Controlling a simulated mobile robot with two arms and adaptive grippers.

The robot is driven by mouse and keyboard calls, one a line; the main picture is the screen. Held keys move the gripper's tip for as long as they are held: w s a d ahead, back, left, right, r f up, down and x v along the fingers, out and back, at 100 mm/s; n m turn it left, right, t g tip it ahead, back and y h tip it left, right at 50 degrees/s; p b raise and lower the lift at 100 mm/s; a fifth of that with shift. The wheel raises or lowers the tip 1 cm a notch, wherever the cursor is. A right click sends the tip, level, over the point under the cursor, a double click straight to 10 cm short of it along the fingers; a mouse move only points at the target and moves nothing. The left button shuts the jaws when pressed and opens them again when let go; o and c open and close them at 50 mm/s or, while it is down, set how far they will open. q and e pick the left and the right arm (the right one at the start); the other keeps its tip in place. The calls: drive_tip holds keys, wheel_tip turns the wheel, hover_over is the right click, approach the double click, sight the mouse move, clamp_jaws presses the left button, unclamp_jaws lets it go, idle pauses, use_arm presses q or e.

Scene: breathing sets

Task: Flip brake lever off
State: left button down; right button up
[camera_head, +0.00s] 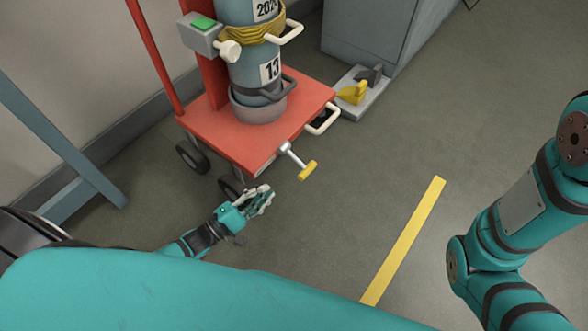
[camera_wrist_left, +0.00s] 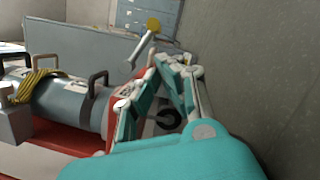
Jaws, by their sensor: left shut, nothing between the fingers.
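The brake lever (camera_head: 298,160) is a grey rod with a yellow grip, sticking out from the front edge of the red cart (camera_head: 212,139). In the left wrist view the lever (camera_wrist_left: 152,25) shows beyond the fingertips, with its yellow end up in the picture. My left gripper (camera_head: 268,193) is shut and empty, in front of the cart and a little left of and below the lever's yellow end in the head view. It appears apart from the lever. In the left wrist view its fingers (camera_wrist_left: 164,62) converge at their tips. My right gripper is out of view.
A blue-grey cylinder (camera_head: 252,67) marked 13 stands on the cart. A box with a green button (camera_head: 203,24) is beside it. A grey cabinet (camera_head: 365,30) and a yellow pedal (camera_head: 353,92) are behind right. Floor right of the cart is clear, with a yellow stripe (camera_head: 405,240).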

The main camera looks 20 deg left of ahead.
sight(307, 170)
use_arm(q)
drive_tip(key=shift+w, duration=0.1)
drive_tip(key=b+x, duration=0.5)
drive_tip(key=x, duration=0.5)
drive_tip(key=shift+d+r, duration=0.1)
